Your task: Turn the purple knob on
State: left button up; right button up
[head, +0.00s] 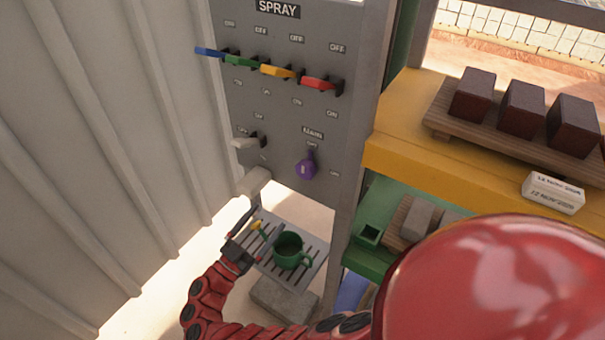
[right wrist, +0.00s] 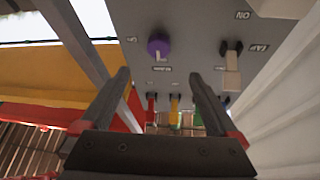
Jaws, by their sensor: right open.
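The purple knob (head: 306,169) is low on the grey SPRAY panel (head: 345,110), under a MAIN label. Its narrow part points up toward a small label that seems to read OFF; an ON label is to its lower right. My right gripper (head: 268,217) is open and empty, below the knob and apart from it. In the right wrist view, the knob (right wrist: 159,45) shows beyond the two spread fingers (right wrist: 160,76), roughly between them. My left gripper is not in view.
Blue, green, yellow and red levers (head: 318,83) line the panel above. A white lever (head: 245,142) is left of the knob. A green mug (head: 289,250) stands on a slotted tray below. Yellow shelving (head: 400,150) with dark blocks is at right, a corrugated wall (head: 90,150) at left.

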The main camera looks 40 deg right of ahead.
aim_at(302, 174)
jog(key=p+x, duration=0.1)
jog(key=x, duration=0.4)
jog(key=p+x, duration=0.2)
jog(key=x, duration=0.3)
jog(key=p+x, duration=0.1)
jog(key=x, duration=0.4)
jog(key=shift+s+d+r+p, duration=0.15)
jog(key=shift+d+r+p, duration=0.15)
jog(key=shift+r+p, duration=0.1)
jog(key=shift+d, duration=0.45)
